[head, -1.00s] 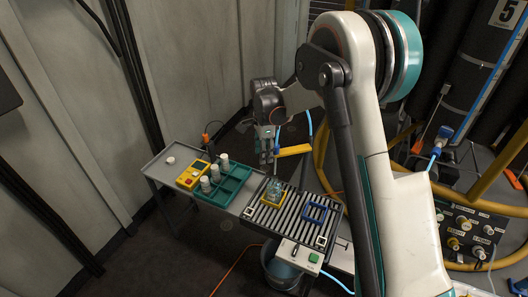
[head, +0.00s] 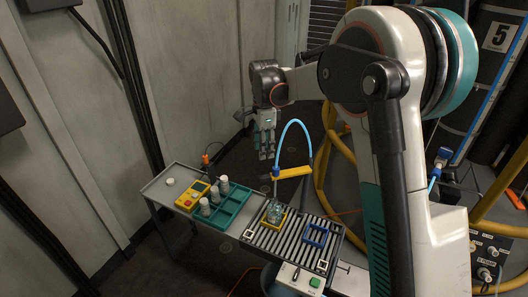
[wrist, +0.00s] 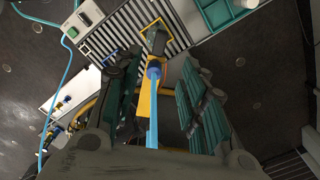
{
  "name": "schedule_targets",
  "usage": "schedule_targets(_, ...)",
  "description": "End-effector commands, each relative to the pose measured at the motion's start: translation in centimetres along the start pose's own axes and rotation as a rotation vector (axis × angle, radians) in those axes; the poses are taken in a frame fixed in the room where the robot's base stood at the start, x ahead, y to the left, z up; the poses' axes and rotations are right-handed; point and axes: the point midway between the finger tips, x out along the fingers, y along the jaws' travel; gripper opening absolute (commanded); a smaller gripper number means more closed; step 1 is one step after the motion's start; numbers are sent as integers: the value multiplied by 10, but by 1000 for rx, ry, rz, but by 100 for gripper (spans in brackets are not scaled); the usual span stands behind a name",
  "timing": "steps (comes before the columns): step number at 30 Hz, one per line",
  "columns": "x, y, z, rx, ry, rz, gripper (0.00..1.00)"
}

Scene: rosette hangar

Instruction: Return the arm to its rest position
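My arm reaches from the right side of the head view over the bench. My gripper (head: 266,154) hangs fingers down above the bench's far side, left of the yellow bar (head: 295,172) with its arching blue hose. In the wrist view its two teal-padded fingers (wrist: 158,65) stand apart. No object is clearly held between them; the blue hose (wrist: 153,115) and yellow bar show in the gap, seemingly beyond the fingers. On the slatted rack (head: 286,243), a clear jar (head: 275,210) sits in a yellow frame, beside an empty blue frame (head: 316,236).
A teal tray (head: 228,207) holds white-capped containers along its left side, next to a yellow device (head: 192,196). A white lid-like disc (head: 170,181) lies at the bench's left end. A control box with a green button (head: 314,282) is at the front. Yellow hoses and a panel stand right.

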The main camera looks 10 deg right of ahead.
Motion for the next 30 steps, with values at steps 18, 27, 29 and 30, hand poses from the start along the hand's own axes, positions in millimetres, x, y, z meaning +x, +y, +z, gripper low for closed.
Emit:
schedule_targets(18,-56,54,-12,-236,14,-101,38)
schedule_targets(27,-102,131,-22,-542,73,-224,38)
schedule_targets(29,-107,147,-24,-602,89,-246,38)
schedule_targets(30,-110,158,-25,-642,102,-261,38)
